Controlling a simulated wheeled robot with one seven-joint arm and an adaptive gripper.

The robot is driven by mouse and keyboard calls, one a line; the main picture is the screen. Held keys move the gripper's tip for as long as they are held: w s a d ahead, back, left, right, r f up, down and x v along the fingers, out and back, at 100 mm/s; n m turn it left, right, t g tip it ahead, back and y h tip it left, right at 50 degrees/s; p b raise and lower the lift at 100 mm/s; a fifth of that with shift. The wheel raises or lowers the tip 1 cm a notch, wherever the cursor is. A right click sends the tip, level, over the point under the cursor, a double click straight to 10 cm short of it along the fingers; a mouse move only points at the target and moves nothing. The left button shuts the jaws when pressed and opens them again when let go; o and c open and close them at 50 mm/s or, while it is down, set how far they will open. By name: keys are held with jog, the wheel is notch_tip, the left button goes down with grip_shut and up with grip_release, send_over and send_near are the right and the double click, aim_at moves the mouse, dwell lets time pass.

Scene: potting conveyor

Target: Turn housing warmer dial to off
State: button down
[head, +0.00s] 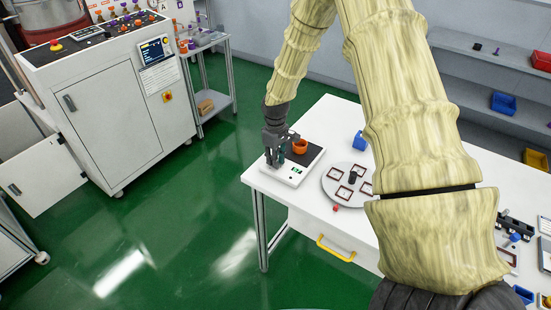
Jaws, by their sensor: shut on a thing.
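The flat white device with a dark top plate, which I take to be the housing warmer (296,181), sits on the left corner of the white table. A small green display shows on its front. An orange round part (300,146) stands on its dark plate. My gripper (274,163) points down at the left end of the device, with its fingers shut low against it. The dial is hidden by the fingers, so its setting cannot be read.
My arm covers the table's middle. A white cabinet (128,118) stands at left, with green floor between.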

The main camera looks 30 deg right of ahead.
jog(key=n, duration=0.5)
jog(key=shift+r, duration=0.1)
jog(key=n+p, duration=0.1)
jog(key=n, duration=0.4)
jog(key=shift+w+d+n, duration=0.1)
jog(key=shift+n, duration=0.3)
jog(key=c, duration=1.3)
grip_release()
jog(key=shift+d, duration=0.1)
notch_tip(320, 180, up, 12)
